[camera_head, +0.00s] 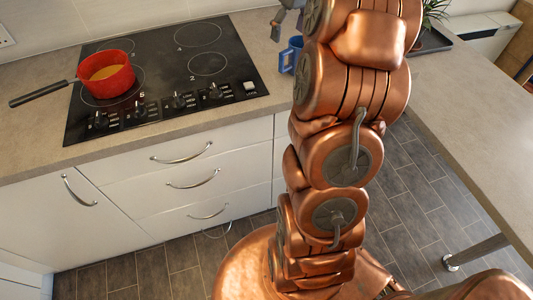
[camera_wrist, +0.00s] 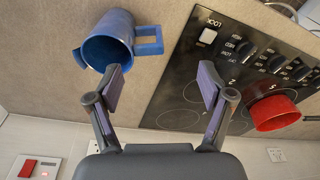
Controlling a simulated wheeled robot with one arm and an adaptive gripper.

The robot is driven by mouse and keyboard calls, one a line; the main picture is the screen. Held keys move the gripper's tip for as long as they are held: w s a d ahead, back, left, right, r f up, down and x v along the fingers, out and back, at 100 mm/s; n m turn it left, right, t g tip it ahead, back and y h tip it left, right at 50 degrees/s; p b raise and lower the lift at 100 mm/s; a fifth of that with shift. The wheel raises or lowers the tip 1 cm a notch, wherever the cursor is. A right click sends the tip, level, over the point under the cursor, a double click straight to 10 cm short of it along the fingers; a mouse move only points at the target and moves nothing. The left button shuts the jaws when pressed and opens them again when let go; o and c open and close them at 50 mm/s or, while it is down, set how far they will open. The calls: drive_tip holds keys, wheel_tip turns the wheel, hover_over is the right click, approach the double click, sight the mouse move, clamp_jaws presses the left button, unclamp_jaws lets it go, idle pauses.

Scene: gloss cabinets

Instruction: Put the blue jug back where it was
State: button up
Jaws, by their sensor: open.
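The blue jug (camera_head: 291,55) stands on the counter just right of the hob in the head view, partly hidden behind my arm. In the wrist view the blue jug (camera_wrist: 108,40) is at the upper left, with its handle toward the right. My gripper (camera_wrist: 162,78) is open, with nothing between its fingers. Its left finger overlaps the jug's lower edge in this view; I cannot tell whether they touch. In the head view part of my gripper (camera_head: 287,18) shows above the jug, mostly hidden by the arm.
The black hob (camera_head: 165,75) fills the counter left of the jug. A red pan (camera_head: 106,78) with a long dark handle sits on it. A potted plant (camera_head: 434,12) stands at the back right. The right counter (camera_head: 475,110) is clear where visible.

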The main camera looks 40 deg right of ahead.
drive_tip(key=s+a+f+g, duration=0.1)
drive_tip(key=s+a, duration=0.3)
drive_tip(key=a, duration=0.6)
drive_tip(key=s+a+f+g, duration=0.1)
drive_tip(key=s+a, duration=0.3)
drive_tip(key=a, duration=0.6)
drive_tip(key=s+a+f, duration=0.2)
drive_tip(key=s+a, duration=0.1)
drive_tip(key=s, duration=0.3)
drive_tip(key=s+a+f+g, duration=0.1)
drive_tip(key=s+a+f, duration=0.2)
drive_tip(key=s, duration=0.4)
drive_tip(key=s+a+f, duration=0.2)
drive_tip(key=s+a, duration=0.2)
drive_tip(key=s, duration=0.3)
drive_tip(key=shift+a+f, duration=0.15)
drive_tip(key=shift+f, duration=0.2)
drive_tip(key=shift+s, duration=0.1)
drive_tip(key=shift+r, duration=0.15)
